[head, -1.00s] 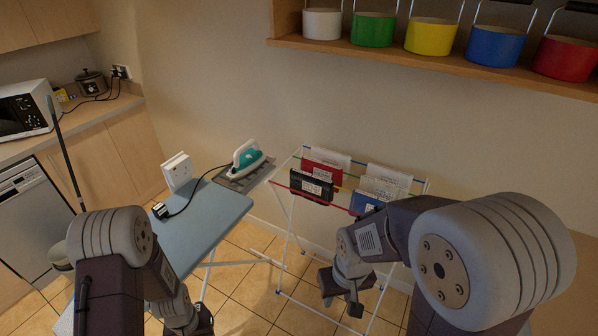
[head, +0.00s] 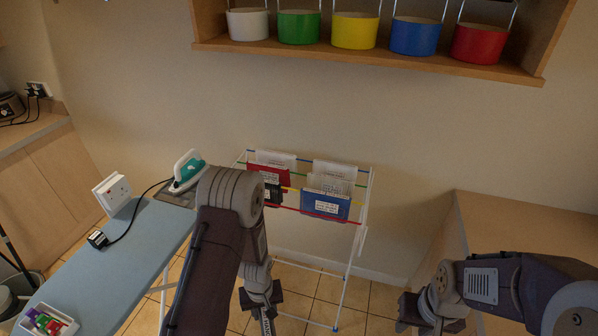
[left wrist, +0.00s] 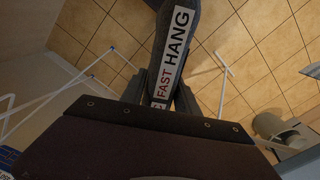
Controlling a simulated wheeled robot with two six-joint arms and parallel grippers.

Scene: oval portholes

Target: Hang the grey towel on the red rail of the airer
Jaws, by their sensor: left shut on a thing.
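The white-framed airer (head: 350,262) stands in the middle of the head view. Its red rail (head: 287,207) is the nearest one, partly hidden by my left arm. A grey thing (left wrist: 172,45) labelled FAST HANG, which looks like the grey towel, is between the fingers in the left wrist view. My left gripper (head: 262,304) is shut on it, in front of and below the rails, above the floor. My right gripper (head: 428,312) is at lower right, apart from the airer; its opening is unclear.
Labelled red (head: 262,175), dark (head: 274,193), blue (head: 326,206) and white cloths hang on the airer. An ironing board (head: 130,245) with an iron (head: 187,172) stands left. A wooden cabinet (head: 500,225) stands right. A shelf (head: 370,58) with coloured pots is above.

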